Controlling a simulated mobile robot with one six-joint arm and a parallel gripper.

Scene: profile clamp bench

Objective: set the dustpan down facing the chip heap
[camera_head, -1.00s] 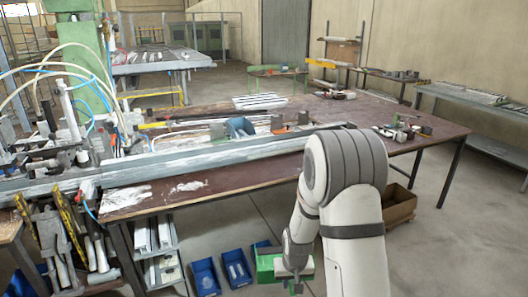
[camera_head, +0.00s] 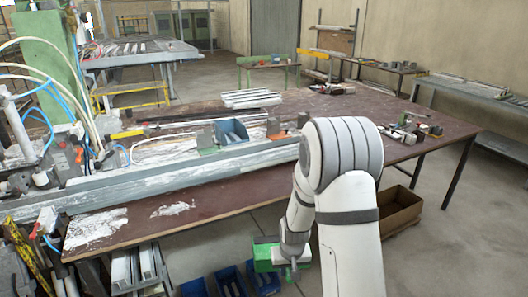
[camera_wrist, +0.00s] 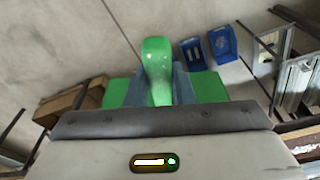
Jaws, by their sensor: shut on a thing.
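My gripper (camera_head: 289,268) is shut on a green dustpan (camera_head: 264,254), held low in front of the bench's near edge. In the wrist view the dustpan's green handle (camera_wrist: 157,70) sits between the two grey fingers, and green parts of its body show on both sides behind them. The rest of the dustpan is hidden by my gripper. On the bench top, a white, chip-like patch (camera_head: 95,227) lies near the front left edge, with a smaller one (camera_head: 173,209) to its right. I cannot tell which of these is the chip heap.
A long grey profile (camera_head: 180,175) runs across the brown bench (camera_head: 250,185). Blue bins (camera_wrist: 222,43) stand on the floor below. A cardboard box (camera_head: 400,208) is under the bench's right part.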

